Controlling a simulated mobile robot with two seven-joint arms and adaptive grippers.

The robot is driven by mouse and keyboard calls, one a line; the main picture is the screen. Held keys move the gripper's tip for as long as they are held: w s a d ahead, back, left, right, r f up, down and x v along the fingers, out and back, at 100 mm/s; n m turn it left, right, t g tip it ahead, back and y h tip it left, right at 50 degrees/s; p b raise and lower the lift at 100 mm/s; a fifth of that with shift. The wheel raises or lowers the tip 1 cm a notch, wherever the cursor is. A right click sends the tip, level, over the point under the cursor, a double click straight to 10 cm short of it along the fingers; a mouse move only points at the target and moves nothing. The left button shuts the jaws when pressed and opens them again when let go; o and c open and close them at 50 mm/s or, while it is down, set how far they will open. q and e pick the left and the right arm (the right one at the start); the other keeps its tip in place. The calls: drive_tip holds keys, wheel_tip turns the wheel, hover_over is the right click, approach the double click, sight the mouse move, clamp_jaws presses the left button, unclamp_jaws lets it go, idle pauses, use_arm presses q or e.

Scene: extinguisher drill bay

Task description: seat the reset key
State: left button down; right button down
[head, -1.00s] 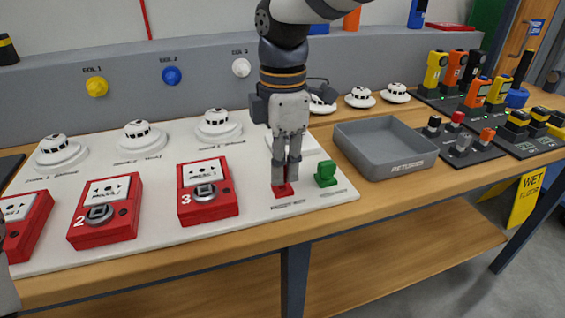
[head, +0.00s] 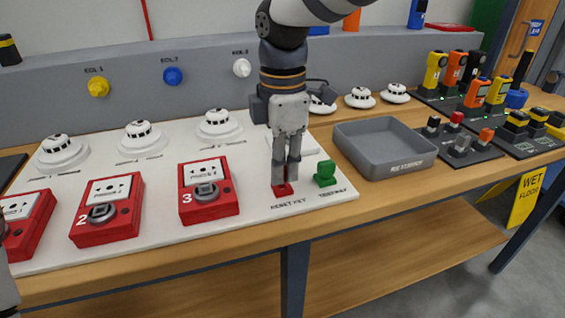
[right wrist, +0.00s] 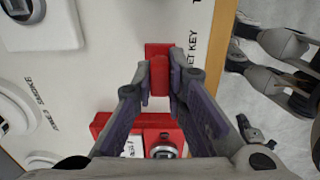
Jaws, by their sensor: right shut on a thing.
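The red reset key (head: 282,188) stands at the front right of the white board, at the printed label RESET KEY. My right gripper (head: 285,174) points down from above and is shut on the key's upper part. The right wrist view shows the red key grip (right wrist: 159,76) between the two fingertips (right wrist: 158,92), with a red base (right wrist: 158,49) beside it. I cannot tell whether the key touches the board. Red call point 3 (head: 222,207) and call point 2 (head: 122,228), each with a round grey socket on its front, stand to the left.
A green key-like piece (head: 325,174) stands close right of the gripper. A grey returns tray (head: 412,170) lies further right. White detectors (head: 217,126) line the board's back, below a grey ledge (head: 125,90). The wooden table edge in front is clear.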

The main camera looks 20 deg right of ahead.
use_arm(q)
drive_tip(key=shift+w, duration=0.1)
use_arm(e)
drive_tip(key=shift+f, duration=0.75)
idle(0.7)
drive_tip(key=c, duration=1.2)
unclamp_jaws()
drive_tip(key=shift+r, duration=3.55)
use_arm(q)
drive_tip(key=shift+w+r, duration=0.15)
drive_tip(key=shift+r, duration=0.05)
